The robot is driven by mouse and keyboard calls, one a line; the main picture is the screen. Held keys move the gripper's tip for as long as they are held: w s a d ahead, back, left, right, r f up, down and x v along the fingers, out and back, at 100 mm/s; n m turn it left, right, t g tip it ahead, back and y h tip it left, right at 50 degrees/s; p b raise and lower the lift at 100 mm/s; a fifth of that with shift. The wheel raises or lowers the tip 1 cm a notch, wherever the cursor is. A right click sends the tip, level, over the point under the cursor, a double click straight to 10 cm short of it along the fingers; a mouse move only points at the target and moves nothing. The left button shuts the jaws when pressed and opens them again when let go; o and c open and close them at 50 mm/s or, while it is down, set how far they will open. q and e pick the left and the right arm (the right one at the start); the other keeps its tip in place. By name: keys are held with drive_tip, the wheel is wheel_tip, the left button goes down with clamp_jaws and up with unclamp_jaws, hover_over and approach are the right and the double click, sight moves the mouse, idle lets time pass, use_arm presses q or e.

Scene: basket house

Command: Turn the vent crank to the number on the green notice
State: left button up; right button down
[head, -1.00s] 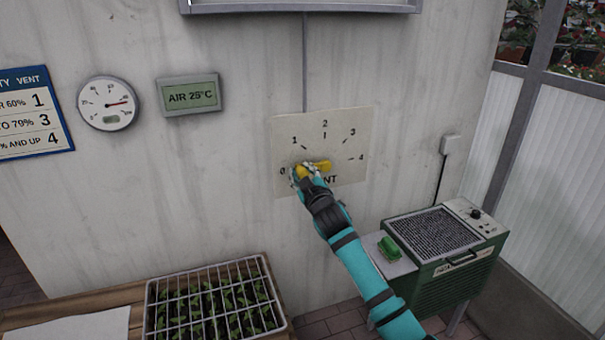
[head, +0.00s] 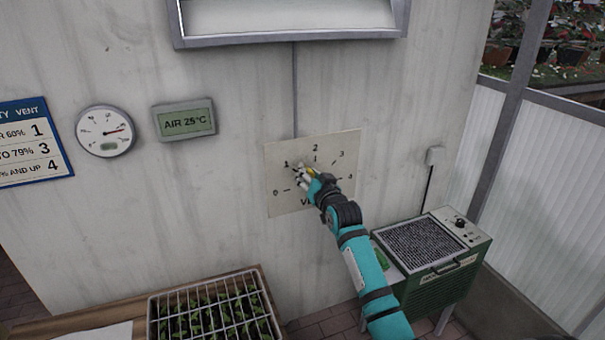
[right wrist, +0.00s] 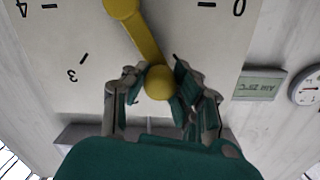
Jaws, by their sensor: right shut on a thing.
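The yellow vent crank (head: 311,170) is on a pale dial plate (head: 280,204) marked 0 to 4 on the wall. In the right wrist view the crank's arm (right wrist: 141,37) runs from its hub to a round knob. That knob sits between the fingers of my right gripper (right wrist: 158,84), which is shut on it. In the head view my right gripper (head: 304,175) covers much of the crank, and its tip is near the 1 mark. My left gripper is not in view. I see no green notice.
A blue-edged vent sign (head: 35,142), cut off at the left, shows 1, 3 and 4. A round gauge (head: 105,131) and an "AIR 25°C" display (head: 184,122) hang beside it. A green heater (head: 435,252) stands lower right, a caged seedling tray (head: 215,310) below.

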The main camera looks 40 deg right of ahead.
drive_tip(key=d+m, duration=0.1)
drive_tip(key=r+m, duration=0.1)
drive_tip(key=d+m+p, duration=0.1)
drive_tip(key=shift+s+d+r+m, duration=0.15)
drive_tip(key=shift+s+d+m, duration=0.15)
drive_tip(key=shift+s+d, duration=0.05)
drive_tip(key=d+m, duration=0.2)
drive_tip(key=shift+s+m+y, duration=0.2)
drive_tip(key=shift+m+y, duration=0.1)
drive_tip(key=m, duration=0.1)
drive_tip(key=d+m, duration=0.1)
drive_tip(key=d+f+m, duration=0.1)
drive_tip(key=shift+s+d, duration=0.2)
drive_tip(key=shift+s, duration=0.1)
drive_tip(key=m, duration=0.1)
drive_tip(key=d+m+b, duration=0.1)
drive_tip(key=f+m, duration=0.1)
drive_tip(key=shift+s+d, duration=0.25)
drive_tip(key=shift+d, duration=0.15)
drive_tip(key=shift+s+d+f+m+y+b, duration=0.1)
drive_tip(key=shift+d+f+m+y+b, duration=0.25)
drive_tip(key=shift+m, duration=0.55)
drive_tip(key=c, duration=1)
unclamp_jaws()
drive_tip(key=shift+d, duration=0.1)
